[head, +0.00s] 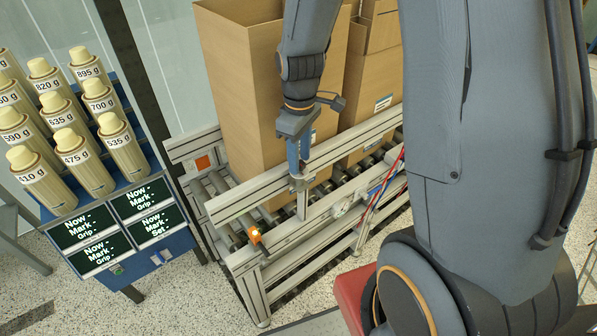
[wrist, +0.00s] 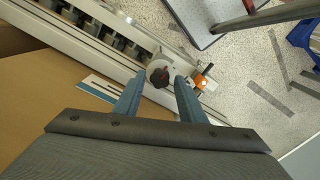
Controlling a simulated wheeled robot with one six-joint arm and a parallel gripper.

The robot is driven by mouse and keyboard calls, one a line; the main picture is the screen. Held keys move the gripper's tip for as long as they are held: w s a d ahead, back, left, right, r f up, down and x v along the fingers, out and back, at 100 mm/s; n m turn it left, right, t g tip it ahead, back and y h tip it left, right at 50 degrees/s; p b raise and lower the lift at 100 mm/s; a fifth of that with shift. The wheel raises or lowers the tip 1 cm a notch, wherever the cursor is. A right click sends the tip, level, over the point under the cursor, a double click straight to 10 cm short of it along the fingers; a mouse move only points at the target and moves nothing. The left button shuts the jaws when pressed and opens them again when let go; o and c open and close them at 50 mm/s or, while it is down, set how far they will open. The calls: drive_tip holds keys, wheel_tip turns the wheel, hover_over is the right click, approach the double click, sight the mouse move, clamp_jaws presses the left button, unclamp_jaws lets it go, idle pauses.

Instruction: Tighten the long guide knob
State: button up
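A round, pale guide knob with a dark and red centre (wrist: 160,74) sits on the conveyor's side rail in the wrist view. My gripper (wrist: 159,88) is open, with its two blue fingers apart and the knob showing between and just beyond their tips. I cannot tell whether either finger touches it. In the head view my gripper (head: 297,183) points down over the near guide rail (head: 255,202). The knob is mostly hidden there behind the fingertips.
Large cardboard boxes (head: 240,75) stand on the roller conveyor (head: 222,182) close behind my gripper. An orange lamp (head: 255,236) sits on the front rail. A blue rack (head: 180,205) with several weight-labelled cylinders (head: 85,165) and green screens (head: 140,198) stands at left. Speckled floor lies in front.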

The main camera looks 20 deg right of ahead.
drive_tip(key=shift+f, duration=0.5)
drive_tip(key=shift+r, duration=0.15)
drive_tip(key=shift+r+p, duration=1.2)
drive_tip(key=shift+f, duration=0.2)
drive_tip(key=shift+f+b, duration=0.7)
drive_tip(key=shift+f, duration=0.4)
